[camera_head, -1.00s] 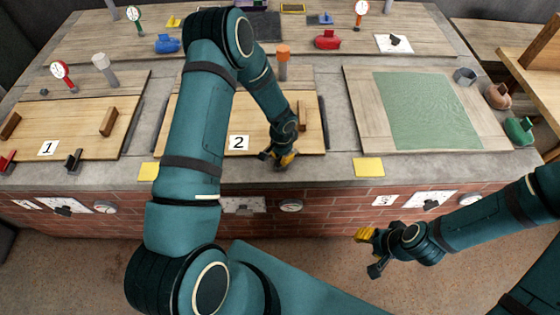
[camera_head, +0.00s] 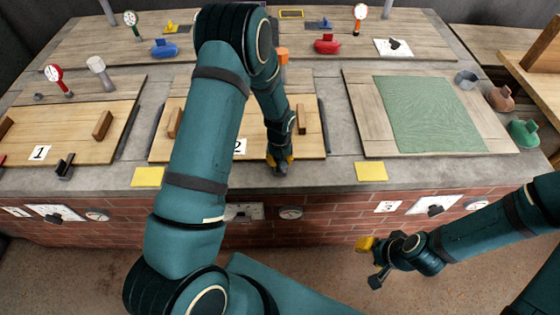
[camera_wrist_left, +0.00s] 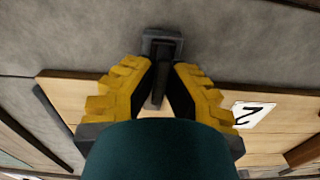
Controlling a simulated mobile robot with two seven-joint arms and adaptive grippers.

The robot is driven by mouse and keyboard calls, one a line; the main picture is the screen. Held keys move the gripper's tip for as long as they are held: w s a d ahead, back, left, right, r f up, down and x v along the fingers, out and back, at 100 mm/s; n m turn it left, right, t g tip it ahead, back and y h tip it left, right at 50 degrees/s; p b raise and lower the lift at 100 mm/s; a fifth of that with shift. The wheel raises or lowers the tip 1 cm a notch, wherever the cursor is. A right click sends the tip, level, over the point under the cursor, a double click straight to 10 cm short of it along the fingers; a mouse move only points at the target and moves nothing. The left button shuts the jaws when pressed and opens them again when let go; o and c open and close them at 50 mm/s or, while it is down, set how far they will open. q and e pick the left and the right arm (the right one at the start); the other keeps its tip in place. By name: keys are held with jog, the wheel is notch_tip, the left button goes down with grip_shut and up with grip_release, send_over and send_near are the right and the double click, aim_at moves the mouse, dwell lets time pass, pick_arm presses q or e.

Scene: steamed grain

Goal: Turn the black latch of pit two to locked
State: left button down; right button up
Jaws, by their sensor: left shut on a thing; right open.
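The wooden lid of pit two (camera_head: 312,118) bears a white card with a 2 (camera_head: 240,146), partly behind my left arm. The black latch (camera_wrist_left: 162,44) of pit two is at the lid's front edge, and its lever runs between my fingers in the left wrist view. My left gripper (camera_head: 280,163) points down at that edge and is shut on the latch; in the left wrist view its yellow fingers (camera_wrist_left: 160,85) stand on both sides of the lever. In the head view the gripper mostly hides the latch. My right gripper (camera_head: 372,260) is open and empty before the brick front.
The lid of pit one (camera_head: 75,125) with its own black latch (camera_head: 64,165) is at the left. A lid under green cloth (camera_head: 430,115) is at the right. Yellow pads (camera_head: 370,172) lie on the stone edge. Dials and plates line the brick front.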

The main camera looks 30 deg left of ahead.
pick_arm(q)
jog(key=shift+s+f+n, duration=0.1)
jog(key=shift+s+n, duration=0.05)
jog(key=shift+n, duration=0.35)
jog(key=c, duration=1)
grip_release()
jog(key=shift+r, duration=0.5)
notch_tip(320, 180, up, 11)
jog(key=shift+r, duration=0.1)
